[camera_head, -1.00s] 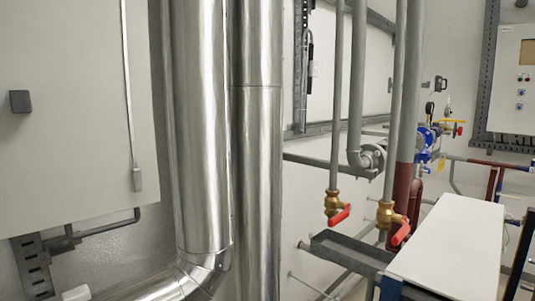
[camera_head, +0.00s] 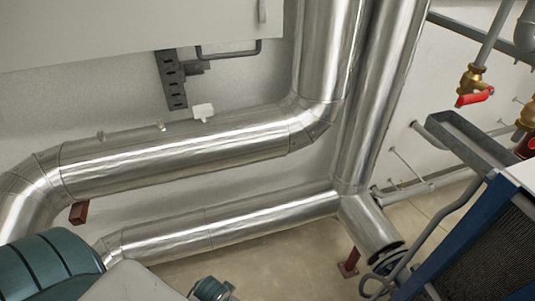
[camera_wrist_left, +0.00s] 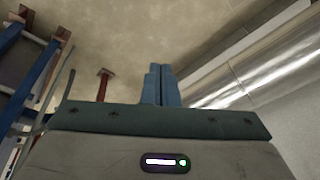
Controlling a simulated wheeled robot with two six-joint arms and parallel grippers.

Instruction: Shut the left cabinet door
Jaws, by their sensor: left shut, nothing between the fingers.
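A white cabinet (camera_head: 130,28) hangs on the wall at the upper left of the head view. Only its lower part shows, so I cannot tell whether its door is open. My left gripper (camera_wrist_left: 160,82) shows in the left wrist view, its two blue fingers together with nothing between them. Bare floor and silver pipe lie beyond the fingers, and no cabinet is in that view. Neither gripper shows in the head view.
Thick silver pipes (camera_head: 180,155) run below the cabinet. A teal ribbed housing (camera_head: 45,268) sits at the lower left. A blue frame (camera_head: 470,225) and a brass valve with a red handle (camera_head: 474,97) stand at the right. Some floor (camera_head: 270,265) is clear.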

